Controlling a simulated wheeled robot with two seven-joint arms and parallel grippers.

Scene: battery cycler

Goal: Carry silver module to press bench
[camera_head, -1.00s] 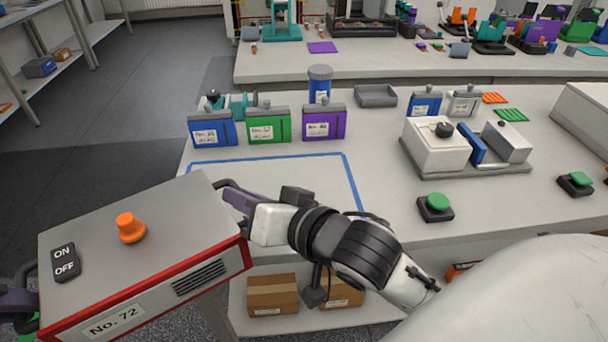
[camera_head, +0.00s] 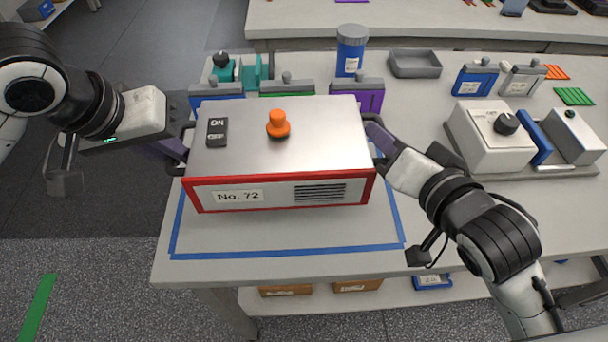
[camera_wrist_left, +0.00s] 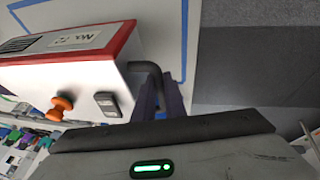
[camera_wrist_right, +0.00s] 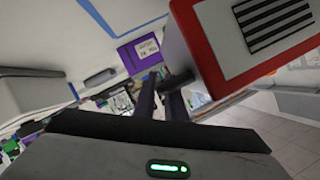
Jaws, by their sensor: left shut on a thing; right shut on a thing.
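The silver module (camera_head: 330,125), with a red-edged front marked "No. 72", an orange knob and an ON/OFF switch, is held level over the blue tape outline (camera_head: 290,253) on the bench (camera_head: 185,270). It looks raised above the bench top, but the gap under it is hidden. My left gripper (camera_head: 176,148) is shut on the module's left handle; the module also shows in the left wrist view (camera_wrist_left: 60,78). My right gripper (camera_head: 378,138) is shut on its right handle; the module's red-edged front shows in the right wrist view (camera_wrist_right: 200,45).
Blue (camera_head: 215,90), green (camera_head: 287,88) and purple (camera_head: 371,97) boxes stand just behind the module, partly covered by it. A white press-like device (camera_head: 490,135) stands to the right.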

